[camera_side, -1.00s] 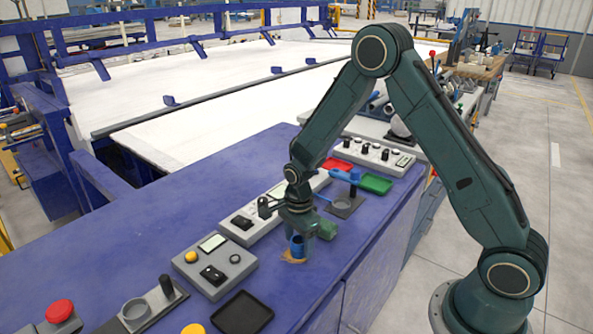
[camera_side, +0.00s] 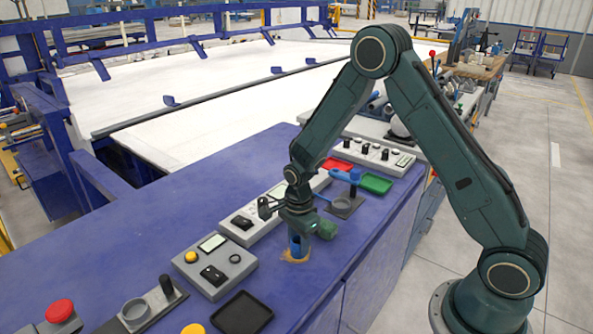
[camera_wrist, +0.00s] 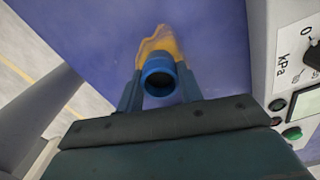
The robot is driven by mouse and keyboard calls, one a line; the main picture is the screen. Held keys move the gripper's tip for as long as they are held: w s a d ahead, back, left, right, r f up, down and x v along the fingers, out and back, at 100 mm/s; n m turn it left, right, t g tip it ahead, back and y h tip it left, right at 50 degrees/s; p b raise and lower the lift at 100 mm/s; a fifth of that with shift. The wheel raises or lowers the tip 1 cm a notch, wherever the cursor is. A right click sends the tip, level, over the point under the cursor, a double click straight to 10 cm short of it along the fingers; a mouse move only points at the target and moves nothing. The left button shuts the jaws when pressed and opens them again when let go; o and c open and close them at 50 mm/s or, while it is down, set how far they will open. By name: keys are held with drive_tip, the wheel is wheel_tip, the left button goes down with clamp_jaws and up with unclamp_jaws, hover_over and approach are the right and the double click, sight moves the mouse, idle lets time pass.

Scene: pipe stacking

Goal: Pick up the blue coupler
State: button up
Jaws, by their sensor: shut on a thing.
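The blue coupler (camera_side: 297,246) is a short hollow blue cylinder. It stands upright over a tan, irregular patch (camera_side: 296,256) on the purple bench top. My gripper (camera_side: 299,240) points down and is shut on the coupler. In the wrist view the coupler (camera_wrist: 158,76) shows its round open end between the two fingers (camera_wrist: 160,95), with the tan patch behind it. In the side view the fingers partly hide it, and I cannot tell whether its lower end still touches the bench.
A grey control box (camera_side: 215,264) with a yellow button is left of my gripper. A black tray (camera_side: 242,313) lies in front. The bench's right edge is near.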

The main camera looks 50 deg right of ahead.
sight(299, 239)
drive_tip(key=shift+r, duration=0.1)
wheel_tip(299, 239, up, 20)
idle(0.8)
idle(0.5)
